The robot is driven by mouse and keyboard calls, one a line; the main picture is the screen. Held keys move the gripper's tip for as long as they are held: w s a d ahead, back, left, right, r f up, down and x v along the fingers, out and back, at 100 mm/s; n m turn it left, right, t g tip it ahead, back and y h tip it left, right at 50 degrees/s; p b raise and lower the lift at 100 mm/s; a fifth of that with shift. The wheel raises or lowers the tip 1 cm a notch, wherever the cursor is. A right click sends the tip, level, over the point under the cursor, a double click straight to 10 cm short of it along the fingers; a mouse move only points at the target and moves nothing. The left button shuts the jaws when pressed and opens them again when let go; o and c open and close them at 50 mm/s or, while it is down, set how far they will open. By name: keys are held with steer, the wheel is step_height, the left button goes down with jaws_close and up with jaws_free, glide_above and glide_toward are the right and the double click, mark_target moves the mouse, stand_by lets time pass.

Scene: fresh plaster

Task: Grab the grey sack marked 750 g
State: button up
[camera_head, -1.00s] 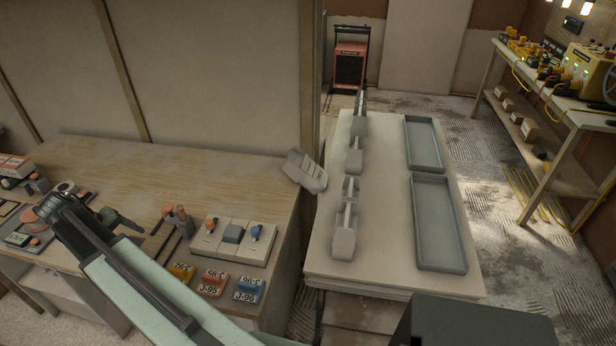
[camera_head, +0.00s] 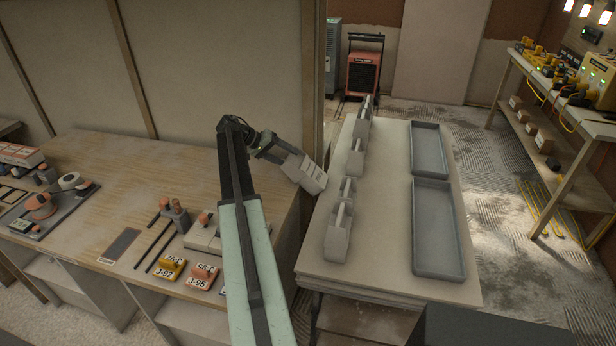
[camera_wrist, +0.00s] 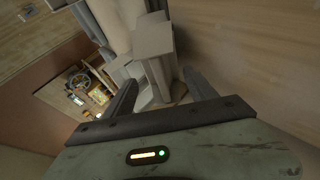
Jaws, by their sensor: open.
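No "750 g" mark is legible in either view, so I cannot tell which thing is the named sack. In the wrist view, my gripper (camera_wrist: 160,80) is open, with a pale grey block with a narrow ridge (camera_wrist: 153,42) in front of and partly between the fingers. Contact cannot be told. Several similar grey pieces (camera_head: 338,236) stand in a row on the pale table (camera_head: 388,262).
Two grey trays (camera_head: 437,272) lie on the table's right side. The bench (camera_head: 120,170) holds tools and coloured tagged blocks (camera_head: 201,277). A wall panel (camera_head: 220,60) rises behind the bench. An orange machine (camera_head: 363,75) stands behind the table. A shelf bench is at the right.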

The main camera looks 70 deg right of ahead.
mark_target(295, 161)
steer(key=shift+s+d+f+b, duration=0.3)
steer(key=shift+s+f+b, duration=0.2)
steer(key=shift+f+b, duration=0.25)
steer(key=shift+s+d+f, duration=0.15)
steer(key=shift+s+d, duration=0.05)
steer(key=shift+s, duration=0.05)
steer(key=b+x, duration=0.3)
steer(key=x, duration=0.1)
steer(key=shift+s+d+f, duration=0.15)
steer(key=shift+d+f, duration=0.1)
steer(key=shift+f, duration=0.05)
steer(key=shift+s+d, duration=0.1)
steer(key=shift+s, duration=0.05)
steer(key=shift+r, duration=0.15)
steer(key=shift+c, duration=0.6)
jaws_close()
